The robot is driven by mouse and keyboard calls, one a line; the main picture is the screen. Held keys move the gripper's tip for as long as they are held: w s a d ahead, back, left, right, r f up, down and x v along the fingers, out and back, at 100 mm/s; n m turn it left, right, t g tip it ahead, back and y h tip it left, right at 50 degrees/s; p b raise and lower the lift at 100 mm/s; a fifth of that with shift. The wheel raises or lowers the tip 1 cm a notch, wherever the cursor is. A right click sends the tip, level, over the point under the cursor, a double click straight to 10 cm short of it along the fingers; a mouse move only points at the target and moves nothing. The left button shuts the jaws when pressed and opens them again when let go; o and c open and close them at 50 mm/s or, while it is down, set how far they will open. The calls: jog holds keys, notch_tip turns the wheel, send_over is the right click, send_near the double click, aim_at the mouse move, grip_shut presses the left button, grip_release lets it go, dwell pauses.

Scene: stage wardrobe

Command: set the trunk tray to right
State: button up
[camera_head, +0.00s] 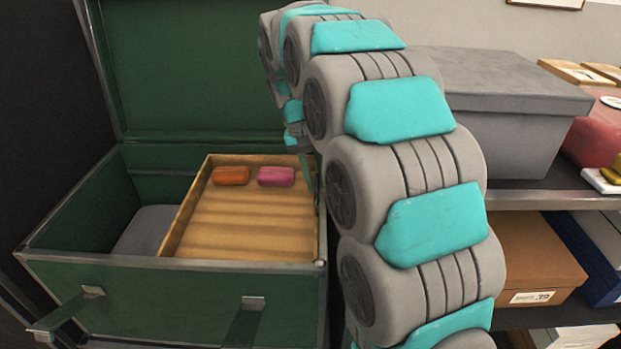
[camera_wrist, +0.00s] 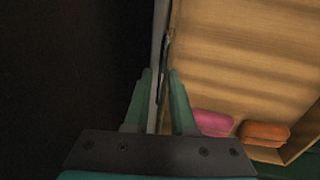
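The open green trunk (camera_head: 180,298) stands at left, with its lid (camera_head: 185,65) raised. The wooden trunk tray (camera_head: 245,235) lies in its right part, against the right side. An orange block (camera_head: 231,175) and a pink block (camera_head: 276,176) sit at the tray's far end. In the wrist view the tray (camera_wrist: 240,60) fills the right. The pink block (camera_wrist: 212,123) and orange block (camera_wrist: 263,133) show low there. My gripper (camera_wrist: 158,75) has its fingers apart, above the tray's right edge and the trunk rim. Contact cannot be told. My arm hides part of that side.
A grey cushion-like shape (camera_head: 146,230) lies in the trunk, left of the tray. Shelves (camera_head: 545,199) at right hold a grey lidded box (camera_head: 500,110) and a brown box (camera_head: 540,255). My arm fills the space between trunk and shelves.

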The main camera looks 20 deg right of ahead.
jog(key=o, duration=0.4)
jog(key=shift+d, duration=0.1)
notch_tip(320, 180, up, 8)
jog(key=a, duration=0.1)
jog(key=shift+w+a+f, duration=0.15)
jog(key=shift+w+a, duration=0.05)
jog(key=shift+a, duration=0.05)
dwell(0.4)
